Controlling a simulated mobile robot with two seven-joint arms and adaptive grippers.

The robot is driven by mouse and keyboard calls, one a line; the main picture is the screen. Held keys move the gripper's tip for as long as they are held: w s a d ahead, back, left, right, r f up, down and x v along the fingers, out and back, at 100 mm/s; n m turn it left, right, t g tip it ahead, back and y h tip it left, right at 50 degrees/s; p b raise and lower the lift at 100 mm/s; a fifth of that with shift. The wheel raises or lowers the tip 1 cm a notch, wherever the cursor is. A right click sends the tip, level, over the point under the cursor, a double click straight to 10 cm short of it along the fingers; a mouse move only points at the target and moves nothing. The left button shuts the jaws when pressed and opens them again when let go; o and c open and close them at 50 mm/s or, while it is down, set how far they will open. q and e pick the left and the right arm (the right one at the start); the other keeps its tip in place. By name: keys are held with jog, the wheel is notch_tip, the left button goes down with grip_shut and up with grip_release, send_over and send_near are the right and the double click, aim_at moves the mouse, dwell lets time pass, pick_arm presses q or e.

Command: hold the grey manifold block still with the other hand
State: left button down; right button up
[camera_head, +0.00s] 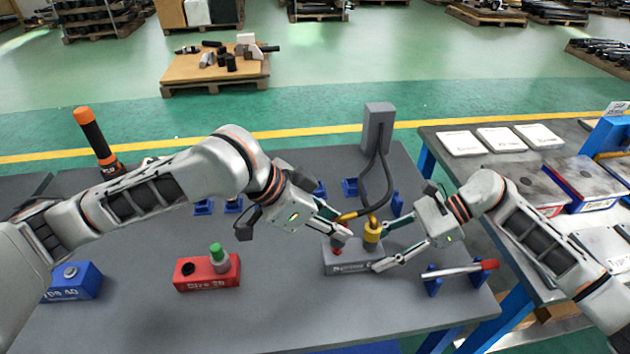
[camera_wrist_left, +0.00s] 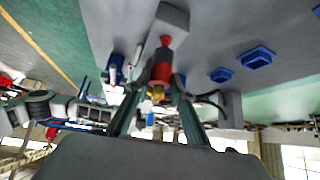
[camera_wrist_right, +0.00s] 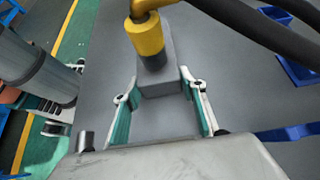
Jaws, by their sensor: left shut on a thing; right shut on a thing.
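The grey manifold block (camera_head: 350,265) sits on the grey table, with light lettering on its front. A yellow hose coupling (camera_head: 372,232) stands upright on its right part. My right gripper (camera_head: 384,245) is shut on the block's right end; the right wrist view shows the block (camera_wrist_right: 160,84) between both fingers, with the yellow coupling (camera_wrist_right: 147,38) above. My left gripper (camera_head: 339,235) is shut on a red hose coupling (camera_wrist_left: 162,65) at the block's left part. Its narrow tip points at the block (camera_wrist_left: 173,15); I cannot tell whether it is seated.
A grey post (camera_head: 378,128) with dark hoses stands behind the block. A red block (camera_head: 207,275) with a green-topped fitting is left. A red-handled tool (camera_head: 460,270) rests on blue holders at right. An orange-topped cylinder (camera_head: 92,135) stands far left. The front middle table is clear.

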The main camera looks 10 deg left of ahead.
pick_arm(q)
jog(key=shift+f, duration=1.1)
jog(key=c, duration=1.7)
grip_release()
jog(key=shift+v, duration=2.5)
jog(key=v, duration=1.2)
